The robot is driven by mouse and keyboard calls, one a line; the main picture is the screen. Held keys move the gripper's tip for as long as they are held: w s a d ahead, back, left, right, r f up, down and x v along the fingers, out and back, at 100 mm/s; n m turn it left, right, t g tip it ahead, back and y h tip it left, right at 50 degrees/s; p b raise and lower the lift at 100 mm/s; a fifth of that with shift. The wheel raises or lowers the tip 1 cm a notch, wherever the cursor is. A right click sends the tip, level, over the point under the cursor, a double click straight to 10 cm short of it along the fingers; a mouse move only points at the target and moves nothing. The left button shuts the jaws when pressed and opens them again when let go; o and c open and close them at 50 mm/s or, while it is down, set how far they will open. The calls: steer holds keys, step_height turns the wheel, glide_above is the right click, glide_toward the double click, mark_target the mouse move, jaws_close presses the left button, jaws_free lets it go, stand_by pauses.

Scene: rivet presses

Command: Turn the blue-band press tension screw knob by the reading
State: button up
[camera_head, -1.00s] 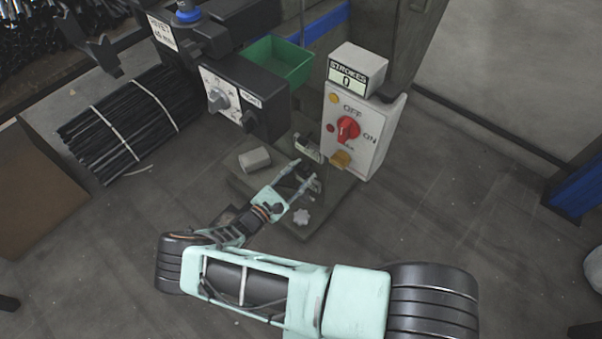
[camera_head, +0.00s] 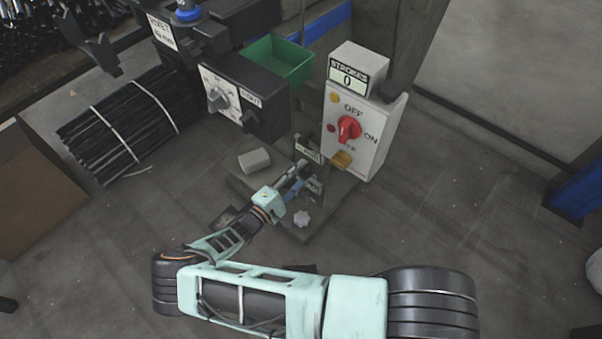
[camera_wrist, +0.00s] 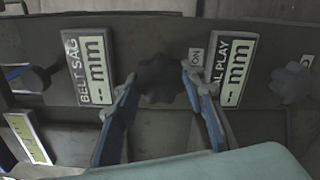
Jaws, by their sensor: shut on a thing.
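A dark lobed knob (camera_wrist: 160,74) sits in the middle of the wrist view, between two displays. My gripper (camera_wrist: 157,86) is shut on this knob, one blue finger on each side. In the head view my gripper (camera_head: 302,183) is low at the machine, by the foot of the white control box, and hides the knob. The BELT SAG display (camera_wrist: 88,68) left of the knob shows dashes and mm. A small plate (camera_wrist: 196,62) right of the knob ends in "ON", the rest hidden. A blue band (camera_head: 187,14) rings a part at the press's top left.
A second display (camera_wrist: 233,70), ending "AL PLAY", also shows dashes. A grey knob (camera_wrist: 289,86) is at its right, a dark knob (camera_wrist: 36,78) at far left. The control box (camera_head: 365,130) has a red OFF/ON switch (camera_head: 348,128); the STROKES counter (camera_head: 347,80) reads 0.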

steer(key=shift+m, duration=0.5)
steer(key=o, duration=1.2)
steer(key=shift+c, duration=0.2)
steer(key=v, duration=1.2)
steer(key=shift+a, duration=0.1)
